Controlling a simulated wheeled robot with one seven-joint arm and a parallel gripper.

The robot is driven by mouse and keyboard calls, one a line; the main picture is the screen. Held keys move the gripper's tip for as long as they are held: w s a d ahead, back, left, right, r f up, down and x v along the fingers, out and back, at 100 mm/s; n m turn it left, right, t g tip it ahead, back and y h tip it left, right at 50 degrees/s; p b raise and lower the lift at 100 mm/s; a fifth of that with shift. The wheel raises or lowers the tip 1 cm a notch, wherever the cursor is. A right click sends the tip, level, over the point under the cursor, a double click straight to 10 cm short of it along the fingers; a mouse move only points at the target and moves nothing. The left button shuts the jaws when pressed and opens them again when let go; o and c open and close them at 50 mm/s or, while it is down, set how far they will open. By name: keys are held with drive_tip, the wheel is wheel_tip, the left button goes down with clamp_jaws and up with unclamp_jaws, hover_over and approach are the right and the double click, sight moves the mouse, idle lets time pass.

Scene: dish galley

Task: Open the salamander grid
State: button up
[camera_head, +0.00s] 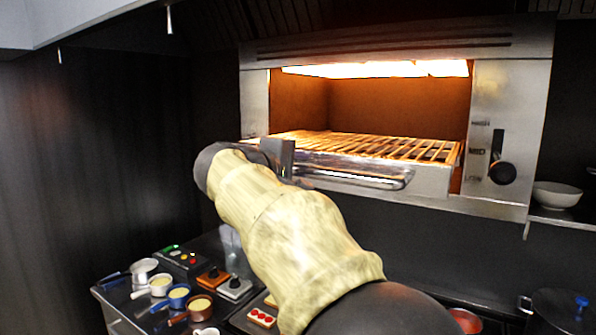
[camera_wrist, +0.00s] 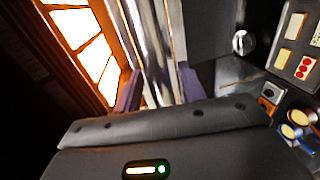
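The salamander (camera_head: 510,110) is a steel box with a glowing heater at the top. Its wire grid (camera_head: 370,145) lies level in the opening, behind a steel front plate with a bar handle (camera_head: 370,181). My gripper (camera_head: 277,158) is at the left end of the handle, and my arm hides part of that end. In the wrist view, the two fingers of my gripper (camera_wrist: 159,88) stand wide apart, one on each side of the shiny handle (camera_wrist: 160,45). I cannot make out firm contact on both sides.
A control knob (camera_head: 502,172) is on the salamander's right panel. A white bowl (camera_head: 557,194) stands on a shelf at the right. Small pans (camera_head: 160,285) and control boxes (camera_head: 235,288) sit on the counter below left. A dark pot (camera_head: 560,308) is at lower right.

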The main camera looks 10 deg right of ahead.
drive_tip(key=shift+a, duration=0.1)
drive_tip(key=b+v, duration=0.4)
drive_tip(key=v, duration=1.3)
drive_tip(key=shift+s, duration=0.1)
drive_tip(key=w+d+f+n+g+y, duration=0.1)
drive_tip(key=w+d+f+g+y, duration=0.15)
drive_tip(key=f, duration=1.05)
drive_tip(key=w+d+f+g+y, duration=0.2)
drive_tip(key=w+d+f+y, duration=0.15)
drive_tip(key=f, duration=0.85)
drive_tip(key=s+d+f+m+g+y, duration=0.1)
drive_tip(key=s+d+f+m, duration=0.2)
drive_tip(key=s+f, duration=0.2)
drive_tip(key=s+d+f+m+g+y, duration=0.2)
drive_tip(key=s+f, duration=0.4)
drive_tip(key=f, duration=0.6)
drive_tip(key=s+d+f+m+g+y, duration=0.1)
drive_tip(key=s+d+f+m, duration=0.3)
drive_tip(key=f, duration=0.5)
drive_tip(key=shift+s+m+g+y, duration=0.35)
drive_tip(key=shift+s+m, duration=0.45)
drive_tip(key=shift+s, duration=0.4)
